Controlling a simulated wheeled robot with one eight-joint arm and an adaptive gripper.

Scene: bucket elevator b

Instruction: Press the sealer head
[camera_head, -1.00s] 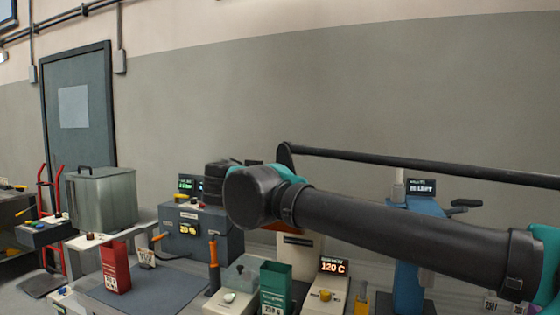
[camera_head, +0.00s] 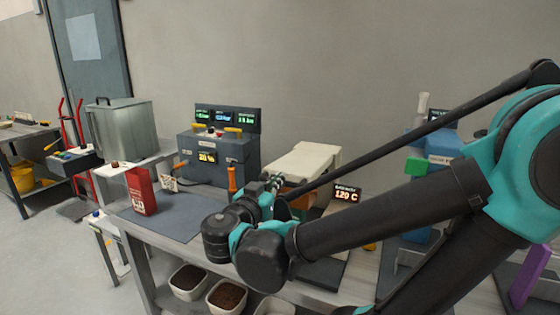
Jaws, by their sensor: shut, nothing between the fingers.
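The sealer is a cream-coloured machine with its head (camera_head: 303,160) at the back middle of the bench. A display reading 120 C (camera_head: 346,194) stands at its right. My arm crosses in front and hides the sealer's lower part. My gripper (camera_head: 274,181) is shut and empty, close to the front left end of the head in the picture. I cannot tell whether it touches the head.
A red pouch (camera_head: 141,191) stands on a dark mat (camera_head: 178,215) to the left. A grey control box (camera_head: 213,160) with displays and an orange-handled tool (camera_head: 232,178) stand behind it. Bins of dark granules (camera_head: 188,283) sit below the bench's front edge.

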